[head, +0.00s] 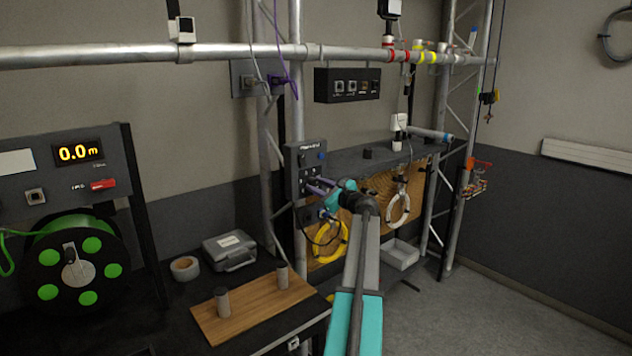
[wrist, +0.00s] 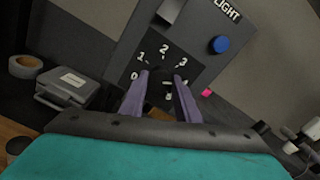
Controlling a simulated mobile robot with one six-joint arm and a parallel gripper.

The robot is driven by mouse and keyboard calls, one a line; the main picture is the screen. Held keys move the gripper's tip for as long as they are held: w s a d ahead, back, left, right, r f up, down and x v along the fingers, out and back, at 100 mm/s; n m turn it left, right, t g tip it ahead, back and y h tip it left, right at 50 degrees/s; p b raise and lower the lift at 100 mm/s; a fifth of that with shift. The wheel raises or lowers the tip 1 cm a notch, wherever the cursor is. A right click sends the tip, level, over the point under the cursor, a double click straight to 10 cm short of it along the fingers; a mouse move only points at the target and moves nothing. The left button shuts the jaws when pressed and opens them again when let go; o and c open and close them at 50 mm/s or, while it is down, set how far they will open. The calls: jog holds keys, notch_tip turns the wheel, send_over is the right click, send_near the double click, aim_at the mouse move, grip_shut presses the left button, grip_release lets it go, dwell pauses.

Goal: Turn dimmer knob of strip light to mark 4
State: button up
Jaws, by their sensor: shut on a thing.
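The strip light's control box (wrist: 197,40), a dark panel lettered LIGHT, fills the upper middle of the wrist view. It also shows in the head view (head: 292,172), mounted upright. Its dial plate (wrist: 163,62) carries white marks; 0, 1, 2 and 3 read clearly, and a mark below 3 is partly hidden by the right finger. My gripper (wrist: 163,76) has its two purple fingers over the dial, shut on the dark dimmer knob between them. The knob's pointer cannot be made out. In the head view my gripper (head: 320,188) is at the box's front, small and partly hidden.
A blue button (wrist: 220,44) sits right of the dial. A yellow cable coil (head: 328,246) hangs below the box. A grey case (head: 229,250), a tape roll (head: 185,268) and a wooden board (head: 250,305) lie on the bench at left. A truss upright stands behind.

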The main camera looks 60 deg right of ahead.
jog(key=shift+w+r+m+p, duration=0.1)
jog(key=shift+m+p, duration=0.55)
jog(key=shift+m, duration=0.35)
jog(key=o, duration=1)
jog(key=shift+o, duration=0.2)
jog(key=shift+b+v, duration=0.35)
jog(key=shift+v, duration=0.6)
jog(key=b+v, duration=0.3)
jog(key=v, duration=0.9)
